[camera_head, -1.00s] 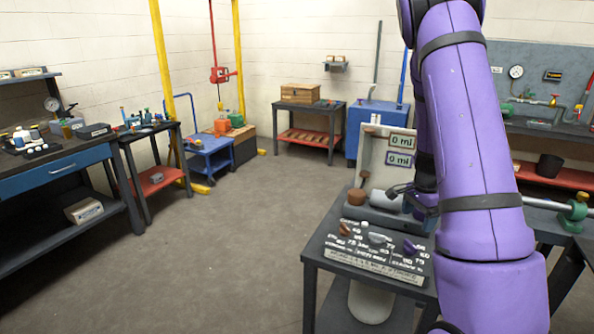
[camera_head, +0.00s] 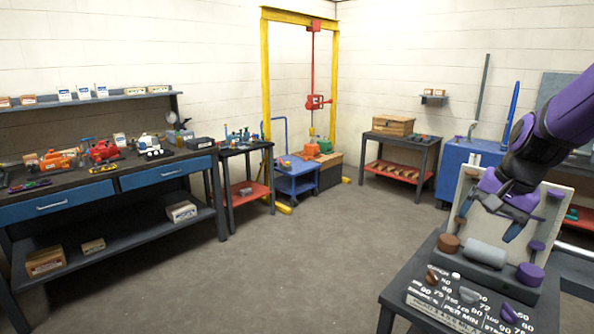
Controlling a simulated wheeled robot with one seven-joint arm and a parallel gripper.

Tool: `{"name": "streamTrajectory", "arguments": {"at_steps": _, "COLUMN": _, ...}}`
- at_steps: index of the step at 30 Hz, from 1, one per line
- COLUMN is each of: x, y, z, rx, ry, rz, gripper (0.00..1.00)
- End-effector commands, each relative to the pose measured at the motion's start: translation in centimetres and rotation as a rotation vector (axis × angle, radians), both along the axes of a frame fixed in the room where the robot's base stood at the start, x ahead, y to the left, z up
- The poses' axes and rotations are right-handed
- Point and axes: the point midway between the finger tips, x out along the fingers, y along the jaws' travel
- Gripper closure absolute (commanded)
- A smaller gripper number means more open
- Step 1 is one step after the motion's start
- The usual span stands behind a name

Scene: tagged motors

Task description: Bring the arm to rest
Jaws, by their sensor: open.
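My arm (camera_head: 560,120) is purple with dark joints and reaches in from the right edge. My gripper (camera_head: 502,222) hangs at its end over the small dark table (camera_head: 395,290), in front of an upright pale board (camera_head: 560,208). The jaws look apart with nothing between them. On the table below stand a brown round piece (camera_head: 448,244), a grey cylinder (camera_head: 484,252) lying on a dark base, and a purple round piece (camera_head: 530,274). I cannot tell whether the gripper touches the board.
A long workbench (camera_head: 95,187) with tools stands at the left. A yellow gantry (camera_head: 266,90) with a red hoist (camera_head: 318,101) and a blue cart (camera_head: 300,178) stand at the back. A blue cabinet (camera_head: 456,172) is behind the board. The middle floor (camera_head: 290,265) is clear.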

Motion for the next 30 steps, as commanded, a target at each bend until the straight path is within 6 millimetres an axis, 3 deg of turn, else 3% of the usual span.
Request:
{"name": "streamTrajectory", "arguments": {"at_steps": 6, "x": -3.9, "y": 4.6, "z": 4.2, "rx": -0.072, "ry": -0.087, "rz": 0.233, "gripper": 0.17}}
{"name": "streamTrajectory", "arguments": {"at_steps": 15, "x": -10.3, "y": 9.2, "z": 7.8, "rx": -0.219, "ry": -0.188, "rz": 0.527, "gripper": 0.17}}
{"name": "streamTrajectory", "arguments": {"at_steps": 21, "x": -14.1, "y": 11.0, "z": 8.9, "rx": -0.324, "ry": -0.235, "rz": 0.676, "gripper": 0.17}}
{"name": "streamTrajectory", "arguments": {"at_steps": 30, "x": -16.1, "y": 11.7, "z": 9.1, "rx": -0.387, "ry": -0.255, "rz": 0.751, "gripper": 0.17}}
